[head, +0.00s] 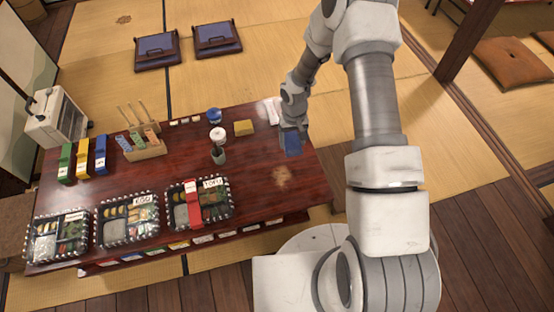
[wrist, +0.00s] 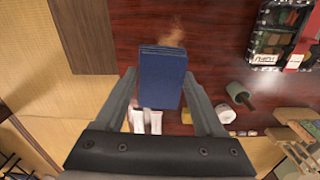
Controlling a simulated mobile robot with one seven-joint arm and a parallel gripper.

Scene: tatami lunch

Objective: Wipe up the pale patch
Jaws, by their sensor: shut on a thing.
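The pale patch (head: 282,176) is a tan smear on the dark red table (head: 252,200), near its right end. It also shows at the top of the wrist view (wrist: 172,42). My gripper (head: 291,130) is shut on a blue block-like cloth or sponge (head: 292,145). In the wrist view the blue thing (wrist: 162,78) sits between the two fingers (wrist: 160,95). It is just behind the patch in the head view and apart from it. I cannot tell whether it touches the table.
Bento boxes (head: 199,202) line the front edge. The tabletop around the patch is clear.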

